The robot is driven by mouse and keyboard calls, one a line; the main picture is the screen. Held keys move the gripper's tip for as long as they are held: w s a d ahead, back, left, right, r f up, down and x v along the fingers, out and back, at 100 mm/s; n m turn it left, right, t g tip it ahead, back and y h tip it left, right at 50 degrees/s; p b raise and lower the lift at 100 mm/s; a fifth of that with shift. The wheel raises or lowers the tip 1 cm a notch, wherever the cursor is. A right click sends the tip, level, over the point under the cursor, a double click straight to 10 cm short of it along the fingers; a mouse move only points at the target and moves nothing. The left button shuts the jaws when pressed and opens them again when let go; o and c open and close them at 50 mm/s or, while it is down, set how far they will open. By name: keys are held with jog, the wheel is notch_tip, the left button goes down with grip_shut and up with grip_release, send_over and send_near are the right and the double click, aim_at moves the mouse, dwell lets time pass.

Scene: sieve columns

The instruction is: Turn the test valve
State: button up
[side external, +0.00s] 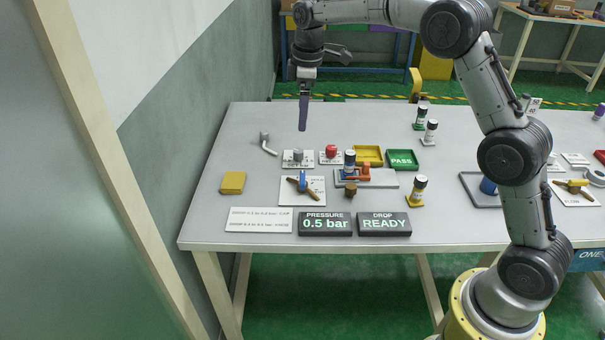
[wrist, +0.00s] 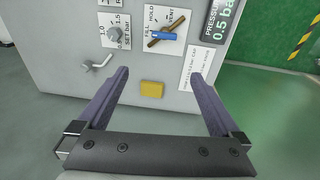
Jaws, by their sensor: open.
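The test valve (side external: 304,182) sits on a white plate on the left part of the table. It has a blue part and a brown bar lying diagonally across the plate. In the wrist view the valve (wrist: 164,36) is at the top, with FILL, HOLD and VENT printed around it; which mark it points at I cannot tell. My gripper (side external: 303,128) is open and empty, high above the back left of the table, apart from the valve. In the wrist view its two fingers (wrist: 159,76) are spread wide, with the valve beyond them.
A yellow block (side external: 232,183) lies left of the valve. A SET BAR knob (side external: 298,156), red button (side external: 331,151) and bent metal lever (side external: 267,144) are behind it. A fixture with a blue vial (side external: 349,163) stands right. Displays (side external: 325,224) reading 0.5 bar and READY (side external: 384,224) stand in front.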

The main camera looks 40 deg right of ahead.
jog(key=g, duration=0.1)
send_over(302, 177)
notch_tip(302, 177, down, 8)
jog(key=r, duration=0.1)
notch_tip(302, 177, down, 14)
jog(key=shift+s+r, duration=0.15)
jog(key=c, duration=1.2)
jog(key=shift+o, duration=0.2)
